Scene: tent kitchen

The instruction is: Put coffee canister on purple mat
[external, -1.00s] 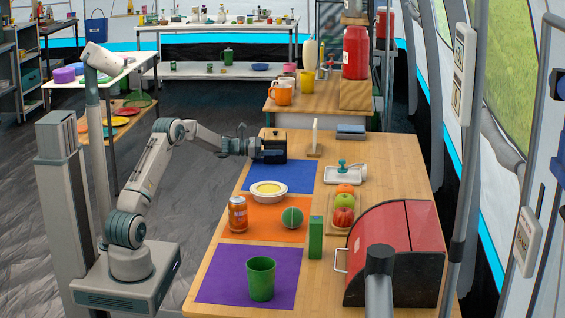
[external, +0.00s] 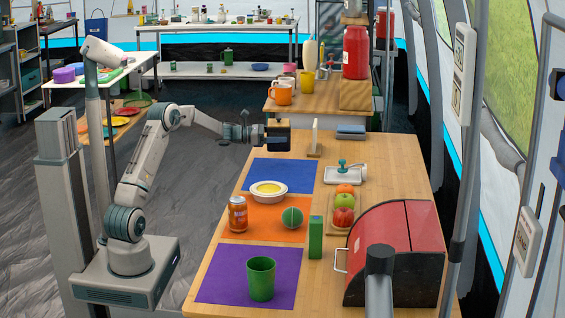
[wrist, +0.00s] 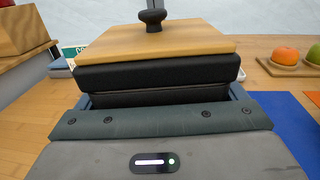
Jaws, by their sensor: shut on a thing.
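The coffee canister (external: 277,136) is dark with a light wooden lid and a black knob. It is held above the far left part of the table, beyond the blue mat. My gripper (external: 266,136) is shut on it. In the wrist view the canister (wrist: 155,70) fills the middle, upright, with its lower part hidden by my gripper (wrist: 160,95). The purple mat (external: 225,278) lies at the near left of the table. A green cup (external: 261,279) stands on its right part.
The orange mat (external: 262,232) bears a jar (external: 237,213) and a green ball (external: 292,218). The blue mat (external: 300,178) has a bowl (external: 267,191) at its near edge. A green box (external: 315,238) and a red bread box (external: 385,255) stand to the right. The purple mat's left part is bare.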

